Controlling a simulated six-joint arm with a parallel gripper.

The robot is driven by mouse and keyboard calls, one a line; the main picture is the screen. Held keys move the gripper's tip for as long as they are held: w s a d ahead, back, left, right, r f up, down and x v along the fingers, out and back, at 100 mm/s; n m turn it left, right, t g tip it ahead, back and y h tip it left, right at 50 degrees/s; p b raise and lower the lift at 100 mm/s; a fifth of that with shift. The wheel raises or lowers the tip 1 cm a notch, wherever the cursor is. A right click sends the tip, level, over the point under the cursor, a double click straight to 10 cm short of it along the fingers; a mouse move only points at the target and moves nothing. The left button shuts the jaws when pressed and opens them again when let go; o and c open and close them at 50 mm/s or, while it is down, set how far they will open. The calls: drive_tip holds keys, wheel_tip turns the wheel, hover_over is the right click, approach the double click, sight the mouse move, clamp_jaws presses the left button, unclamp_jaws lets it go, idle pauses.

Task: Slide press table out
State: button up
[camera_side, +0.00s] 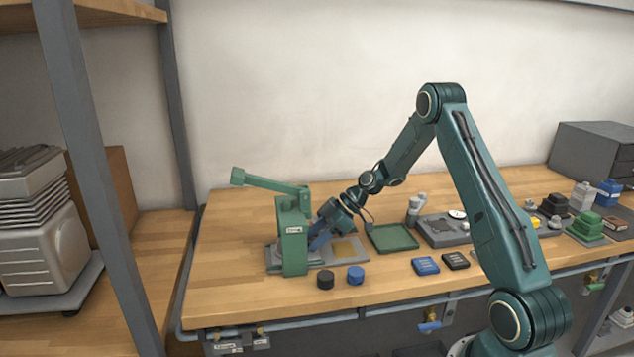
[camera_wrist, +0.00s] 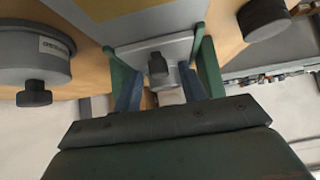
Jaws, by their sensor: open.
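The green press (camera_side: 293,235) stands at the left of the bench, its lever arm raised to the left. The press table, a grey plate with a yellowish patch (camera_side: 350,252), lies at its base and extends to the right. In the wrist view, a light grey plate (camera_wrist: 180,48) with a dark knob (camera_wrist: 158,66) sits between the green uprights of the press. My gripper (camera_side: 319,238) is beside the press, low over the plate. Its blue fingers (camera_wrist: 160,92) are open, and the knob appears between them with gaps on both sides. I cannot tell their height relative to the knob.
A black cylinder (camera_side: 325,279) and a blue cylinder (camera_side: 355,275) stand just in front of the press. A green tray (camera_side: 393,237) and a grey block (camera_side: 440,231) lie to the right. A labelled round grey part (camera_wrist: 30,55) shows in the wrist view. The front left bench is clear.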

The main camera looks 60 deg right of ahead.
drive_tip(key=shift+c, duration=0.4)
clamp_jaws()
drive_tip(key=s+d, duration=0.8)
drive_tip(key=shift+d, duration=0.1)
drive_tip(key=shift+o, duration=0.4)
unclamp_jaws()
drive_tip(key=shift+v, duration=3.8)
